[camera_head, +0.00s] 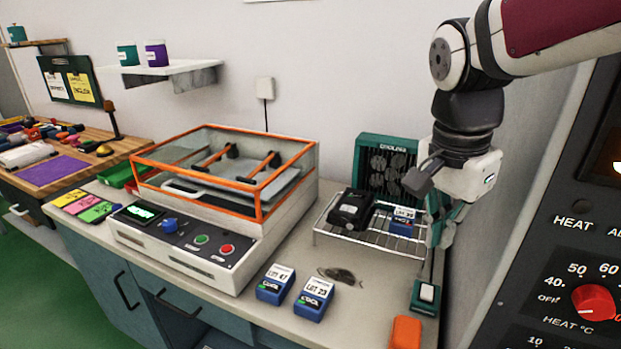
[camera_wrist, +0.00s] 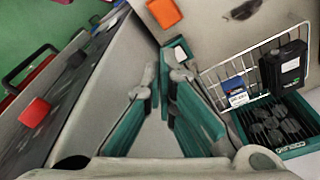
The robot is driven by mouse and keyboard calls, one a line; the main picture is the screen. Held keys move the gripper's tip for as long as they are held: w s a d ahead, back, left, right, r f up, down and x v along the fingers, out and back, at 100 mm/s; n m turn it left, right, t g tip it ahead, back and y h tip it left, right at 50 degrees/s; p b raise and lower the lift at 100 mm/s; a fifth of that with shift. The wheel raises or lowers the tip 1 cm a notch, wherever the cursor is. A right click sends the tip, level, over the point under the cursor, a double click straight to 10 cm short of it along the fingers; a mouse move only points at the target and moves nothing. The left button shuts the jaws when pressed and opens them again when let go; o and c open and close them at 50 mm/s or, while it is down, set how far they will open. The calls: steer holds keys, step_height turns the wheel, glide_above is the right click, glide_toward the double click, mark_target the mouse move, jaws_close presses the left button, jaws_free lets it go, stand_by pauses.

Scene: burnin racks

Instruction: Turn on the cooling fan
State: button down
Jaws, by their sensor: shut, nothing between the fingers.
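The cooling fan (camera_head: 372,160) is a green box with dark round fan grilles, standing at the back right of the bench behind a wire rack. It also shows at the lower right of the wrist view (camera_wrist: 290,150). A green switch box (camera_head: 424,308) with a white rocker (camera_head: 427,292) sits at the bench's right edge. In the wrist view the rocker (camera_wrist: 179,43) lies just beyond my fingertips. My gripper (camera_head: 436,238) has green fingers, shut and empty, pointing down above and behind the switch box. I see no contact with it. Whether the rocker is on cannot be told.
An orange block (camera_head: 405,332) lies in front of the switch. An oven panel with a red knob (camera_head: 593,302) stands close on the right. Blue lot boxes (camera_head: 314,300) sit at the bench front.

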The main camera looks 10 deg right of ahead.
steer(key=w+d+f+m+g+h+b, duration=0.1)
steer(key=w+d+f+m+g+b, duration=0.2)
steer(key=w+d+f+m, duration=0.3)
steer(key=w+f+m+b, duration=0.1)
steer(key=w+f+m, duration=0.2)
steer(key=w+m, duration=0.1)
steer(key=shift+w+d+m, duration=0.15)
steer(key=shift+d+m, duration=0.15)
steer(key=shift+m, duration=0.4)
steer(key=shift+f, duration=0.1)
steer(key=b, duration=0.2)
glide_toward(429, 297)
steer(key=f, duration=0.1)
steer(key=s+d+f, duration=0.1)
steer(key=f, duration=0.1)
steer(key=s+d+f, duration=0.1)
steer(key=shift+f, duration=0.35)
steer(key=shift+s+f, duration=0.1)
steer(key=shift+f, duration=0.6)
